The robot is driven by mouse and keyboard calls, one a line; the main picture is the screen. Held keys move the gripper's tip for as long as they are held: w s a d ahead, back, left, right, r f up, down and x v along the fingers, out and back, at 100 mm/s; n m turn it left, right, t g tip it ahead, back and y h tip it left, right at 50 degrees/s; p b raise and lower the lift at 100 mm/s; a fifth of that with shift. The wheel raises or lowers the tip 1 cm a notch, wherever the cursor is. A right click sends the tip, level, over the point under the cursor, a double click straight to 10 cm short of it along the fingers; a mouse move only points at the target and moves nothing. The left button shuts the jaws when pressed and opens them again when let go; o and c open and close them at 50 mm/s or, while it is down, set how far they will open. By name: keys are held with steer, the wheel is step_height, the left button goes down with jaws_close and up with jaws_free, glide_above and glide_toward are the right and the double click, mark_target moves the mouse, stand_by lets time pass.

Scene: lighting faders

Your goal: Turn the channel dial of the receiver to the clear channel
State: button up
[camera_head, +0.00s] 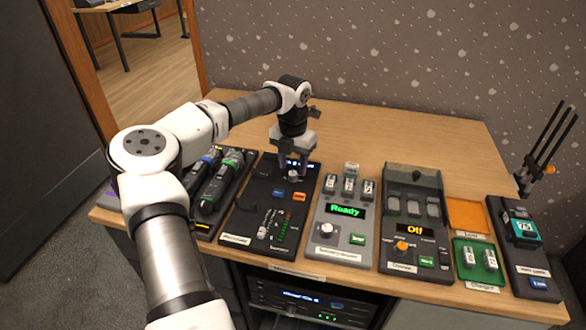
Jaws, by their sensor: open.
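The receiver (268,221) is a black panel on the wooden desk, left of centre. It has a blue-lit display at its top, partly hidden by my gripper, blue and orange buttons, a small knob lower down and a column of coloured level lights. My gripper (292,174) points down over the receiver's upper right part. Its fingers are open around a small silver dial (293,178). I cannot tell whether they touch it. The dial's mark and the display text are too small or hidden to read.
Left of the receiver, microphones (215,180) lie in a dark tray. To the right stand a grey panel (322,242) showing "Ready", a black panel (393,262) showing "Off", orange (466,214) and green trays, and a dark device (527,262). The desk behind (400,135) is clear.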

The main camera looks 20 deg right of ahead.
mark_target(293, 173)
step_height(293, 173, up, 12)
steer(key=b, duration=0.1)
steer(key=shift+f, duration=0.1)
stand_by(0.4)
